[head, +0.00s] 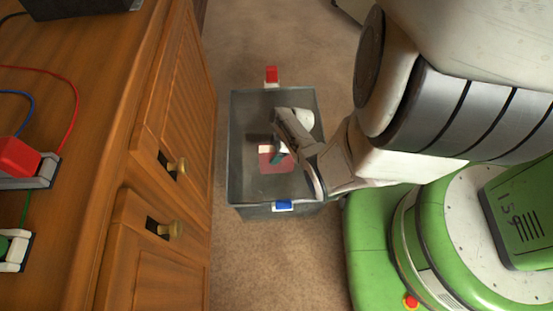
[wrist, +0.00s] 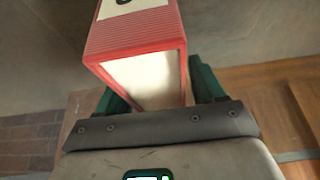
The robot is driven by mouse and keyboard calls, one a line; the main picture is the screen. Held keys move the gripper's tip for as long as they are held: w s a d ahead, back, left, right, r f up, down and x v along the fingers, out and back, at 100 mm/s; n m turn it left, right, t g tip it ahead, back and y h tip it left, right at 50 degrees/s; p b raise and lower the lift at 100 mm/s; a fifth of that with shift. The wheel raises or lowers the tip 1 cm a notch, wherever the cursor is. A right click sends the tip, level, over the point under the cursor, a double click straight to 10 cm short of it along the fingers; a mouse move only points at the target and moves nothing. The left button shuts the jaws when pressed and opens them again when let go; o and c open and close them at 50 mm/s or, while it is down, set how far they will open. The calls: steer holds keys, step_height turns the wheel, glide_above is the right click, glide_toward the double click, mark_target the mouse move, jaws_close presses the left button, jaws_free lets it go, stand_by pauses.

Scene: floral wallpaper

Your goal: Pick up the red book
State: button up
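The red book shows in the wrist view (wrist: 133,38) with a ribbed red cover, a pale label and a pale page side. It is between the two green fingers of my gripper (wrist: 160,92). Its lower end is hidden by the gripper body. I cannot tell whether both fingers press on it. In the head view, a pinkish-red piece with a white patch, likely the red book (head: 277,165), shows inside the grey bin (head: 238,150). My gripper (head: 279,156) reaches down into the bin at it, and its fingertips are partly hidden by the wrist.
The bin stands on brown carpet, with a red clip (head: 271,74) at its far rim and a blue clip (head: 283,206) at its near rim. A wooden cabinet (head: 180,100) with protruding knobs stands close on the left. Carpet is open beyond the bin.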

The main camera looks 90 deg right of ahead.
jaws_close()
stand_by(0.4)
